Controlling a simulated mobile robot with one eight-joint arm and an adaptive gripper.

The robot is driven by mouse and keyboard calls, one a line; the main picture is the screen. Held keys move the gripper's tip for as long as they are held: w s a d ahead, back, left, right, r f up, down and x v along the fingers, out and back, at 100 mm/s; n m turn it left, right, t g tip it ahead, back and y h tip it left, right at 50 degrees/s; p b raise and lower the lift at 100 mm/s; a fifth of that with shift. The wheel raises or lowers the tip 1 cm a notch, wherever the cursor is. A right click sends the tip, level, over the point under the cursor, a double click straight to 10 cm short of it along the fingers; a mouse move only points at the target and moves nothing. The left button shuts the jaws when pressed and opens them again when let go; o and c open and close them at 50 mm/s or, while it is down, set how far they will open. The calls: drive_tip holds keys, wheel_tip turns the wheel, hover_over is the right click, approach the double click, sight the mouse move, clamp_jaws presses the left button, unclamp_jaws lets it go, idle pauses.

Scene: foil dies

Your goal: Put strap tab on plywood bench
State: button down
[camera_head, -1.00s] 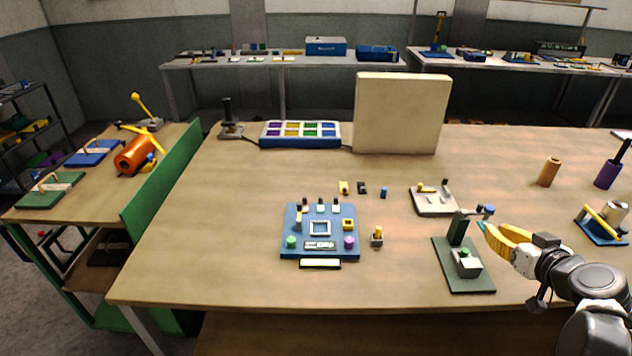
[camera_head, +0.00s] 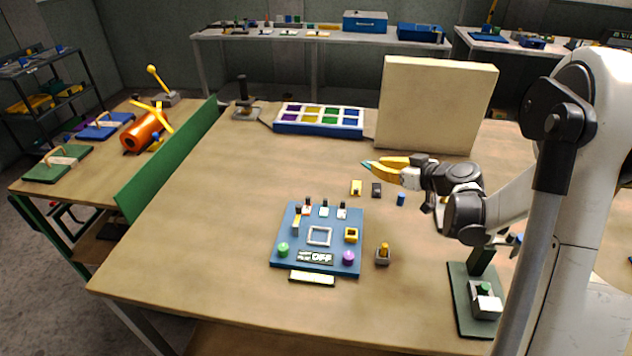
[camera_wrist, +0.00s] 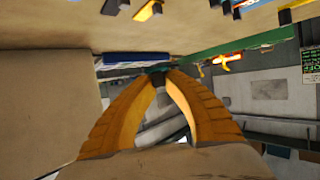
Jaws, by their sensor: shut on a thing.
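My gripper (camera_head: 378,165), with yellow fingers, is shut on a small dark teal piece (camera_head: 366,163), which I take to be the strap tab. In the wrist view the piece (camera_wrist: 158,71) sits between the fingertips, mostly hidden by them. A second wood-topped bench (camera_head: 80,185) stands at the left, beyond a green divider. I cannot tell which of the two is the plywood bench.
A cream panel (camera_head: 432,105) stands upright behind my gripper. A tray of coloured compartments (camera_head: 318,132) lies at the back. A blue board with fittings (camera_head: 335,262) and a green fixture (camera_head: 465,315) are nearer. The green divider (camera_head: 170,170) edges the left side. The large bench's left half is clear.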

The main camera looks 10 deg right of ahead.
drive_tip(key=b, duration=0.5)
hover_over(341, 191)
wheel_tip(341, 191, down, 7)
drive_tip(key=shift+f, duration=0.1)
drive_tip(key=shift+f+b, duration=0.8)
drive_tip(key=shift+f, duration=1)
drive_tip(key=shift+f, duration=0.1)
drive_tip(key=shift+f+b, duration=0.3)
drive_tip(key=shift+f, duration=0.2)
drive_tip(key=c, duration=1.5)
unclamp_jaws()
